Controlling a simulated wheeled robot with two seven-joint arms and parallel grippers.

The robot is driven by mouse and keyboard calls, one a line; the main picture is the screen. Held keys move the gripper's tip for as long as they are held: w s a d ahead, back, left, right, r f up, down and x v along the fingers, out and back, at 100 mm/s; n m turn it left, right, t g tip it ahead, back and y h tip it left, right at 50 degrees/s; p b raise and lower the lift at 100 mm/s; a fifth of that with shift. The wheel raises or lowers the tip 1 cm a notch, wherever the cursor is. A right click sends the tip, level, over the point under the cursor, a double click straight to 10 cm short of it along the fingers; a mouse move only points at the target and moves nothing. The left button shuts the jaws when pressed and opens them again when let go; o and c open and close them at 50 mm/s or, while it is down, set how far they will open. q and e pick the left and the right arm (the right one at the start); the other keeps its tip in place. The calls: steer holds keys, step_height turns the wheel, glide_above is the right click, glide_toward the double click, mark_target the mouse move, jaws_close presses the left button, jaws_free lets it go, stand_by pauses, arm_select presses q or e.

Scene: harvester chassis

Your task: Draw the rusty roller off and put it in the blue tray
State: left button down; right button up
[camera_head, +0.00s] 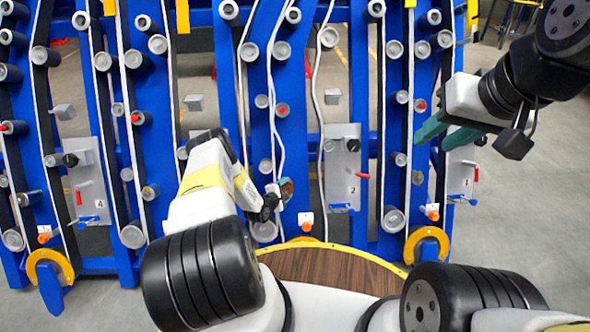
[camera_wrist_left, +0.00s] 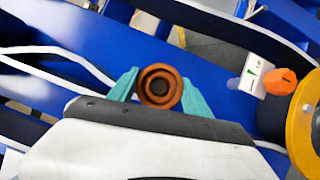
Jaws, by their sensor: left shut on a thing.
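The rusty roller (camera_wrist_left: 160,86) shows end-on in the left wrist view as a brown-orange ring with a dark hollow centre. It sits between the two teal fingers of my left gripper (camera_wrist_left: 159,92), which is shut on it. In the head view the roller (camera_head: 287,189) is small and partly hidden by my left gripper (camera_head: 278,191), in front of a blue upright. I cannot tell whether it is still on its pin. My right gripper (camera_head: 447,134) is open and empty at the right, before the chassis. I see no blue tray.
The blue chassis (camera_head: 309,110) carries many grey rollers, belts and white cables. Plates numbered 4 (camera_head: 88,180), 2 (camera_head: 342,168) and 1 (camera_head: 461,180) hang on it. An orange knob (camera_wrist_left: 280,81) is right of the roller. A round wooden tabletop (camera_head: 325,268) stands in front.

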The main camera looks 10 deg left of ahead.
arm_select(q)
steer(key=s+d+r, duration=0.2)
steer(key=s+r, duration=0.2)
steer(key=s, duration=0.3)
steer(key=shift+s+r, duration=0.2)
steer(key=shift+r, duration=0.1)
stand_by(1.0)
steer(key=shift+d, duration=0.1)
stand_by(0.3)
